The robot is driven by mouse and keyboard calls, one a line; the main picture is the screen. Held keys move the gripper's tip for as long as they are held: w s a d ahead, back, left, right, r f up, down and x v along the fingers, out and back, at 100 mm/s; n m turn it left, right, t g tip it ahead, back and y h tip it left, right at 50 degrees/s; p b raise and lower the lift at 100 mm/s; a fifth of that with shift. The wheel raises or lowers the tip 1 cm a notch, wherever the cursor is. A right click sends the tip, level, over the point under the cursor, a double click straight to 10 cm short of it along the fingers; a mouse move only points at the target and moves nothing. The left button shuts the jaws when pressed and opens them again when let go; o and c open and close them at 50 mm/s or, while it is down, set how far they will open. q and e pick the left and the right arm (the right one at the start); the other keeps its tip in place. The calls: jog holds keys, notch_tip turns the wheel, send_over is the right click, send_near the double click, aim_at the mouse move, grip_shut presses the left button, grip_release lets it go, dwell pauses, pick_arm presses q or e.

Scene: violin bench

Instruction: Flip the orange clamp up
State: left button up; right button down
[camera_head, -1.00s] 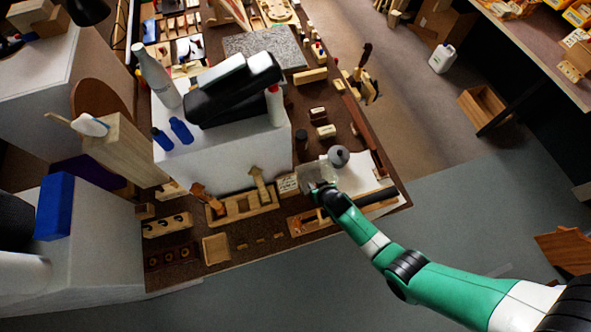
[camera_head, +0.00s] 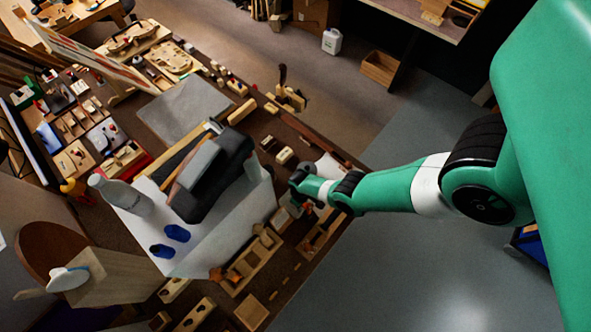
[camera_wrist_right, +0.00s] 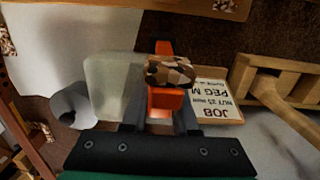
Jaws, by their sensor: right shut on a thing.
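The orange clamp (camera_wrist_right: 160,98) is between the fingers of my right gripper in the right wrist view. My right gripper (camera_wrist_right: 161,112) is shut on it. A brown, mottled piece (camera_wrist_right: 168,73) lies across the clamp just beyond the fingertips, and more orange shows past it. In the head view my right gripper (camera_head: 298,188) is low at the bench's right side, beside the white block. The clamp is too small or hidden there to make out. My left gripper is in no view.
A card reading JOB PEG M (camera_wrist_right: 212,98) lies right of the clamp, with a wooden piece (camera_wrist_right: 275,92) beyond it. A translucent box (camera_wrist_right: 112,82) and a grey round item (camera_wrist_right: 72,105) are at left.

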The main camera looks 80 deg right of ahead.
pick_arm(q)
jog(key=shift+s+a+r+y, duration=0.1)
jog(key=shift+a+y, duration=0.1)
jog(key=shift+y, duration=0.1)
pick_arm(e)
jog(key=shift+r, duration=0.1)
jog(key=c, duration=0.7)
grip_release()
